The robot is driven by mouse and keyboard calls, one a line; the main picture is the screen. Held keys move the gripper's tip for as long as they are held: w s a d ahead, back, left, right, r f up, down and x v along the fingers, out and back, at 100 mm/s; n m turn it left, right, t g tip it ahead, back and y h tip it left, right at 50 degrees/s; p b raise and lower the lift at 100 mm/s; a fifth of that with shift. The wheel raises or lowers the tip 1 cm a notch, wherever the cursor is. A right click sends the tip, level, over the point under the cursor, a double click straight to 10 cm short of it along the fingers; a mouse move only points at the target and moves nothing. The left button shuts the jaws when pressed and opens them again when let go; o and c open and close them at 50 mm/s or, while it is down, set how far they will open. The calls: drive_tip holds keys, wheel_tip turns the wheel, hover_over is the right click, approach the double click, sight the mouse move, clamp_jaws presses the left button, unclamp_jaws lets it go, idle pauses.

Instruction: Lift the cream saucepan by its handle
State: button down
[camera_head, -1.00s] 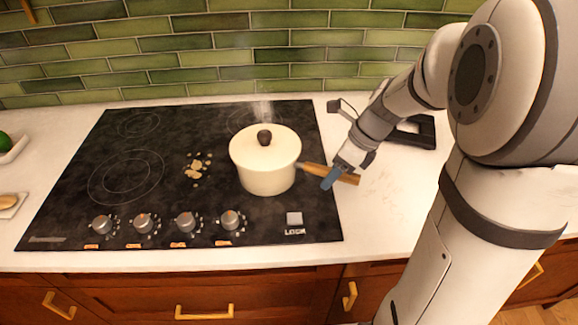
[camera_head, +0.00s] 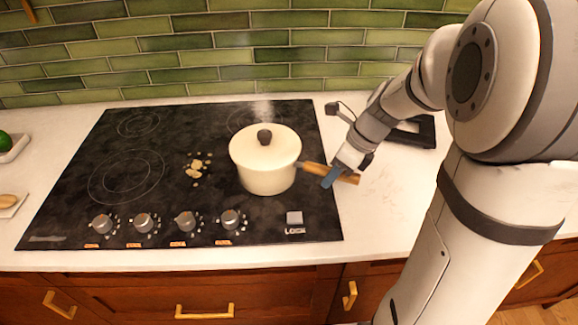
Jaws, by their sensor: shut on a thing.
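The cream saucepan (camera_head: 266,170) stands upright on the right side of the black cooktop, with its cream lid and dark knob on. I see no clear gap under it. Its brown wooden handle (camera_head: 313,168) points right, past the cooktop's edge and over the white counter. My gripper (camera_head: 331,177) reaches down from the upper right and is shut on the handle, about halfway along it. The blue fingertips cover part of the handle, and its end shows to the right of them.
The black cooktop (camera_head: 75,205) has a row of knobs along its front and some yellowish scraps (camera_head: 196,168) left of the pan. A dark-framed object (camera_head: 425,131) lies on the counter behind my wrist. The green tile wall (camera_head: 200,50) stands behind. Counter right of the handle is clear.

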drive_tip(key=shift+w+r, duration=0.1)
drive_tip(key=shift+r, duration=0.05)
idle(0.3)
drive_tip(key=shift+r, duration=0.2)
wheel_tip(320, 180, up, 10)
drive_tip(key=shift+f+p, duration=0.25)
drive_tip(key=shift+p, duration=0.2)
drive_tip(key=shift+r+p, duration=1.55)
drive_tip(key=shift+p, duration=0.1)
drive_tip(key=shift+f, duration=0.1)
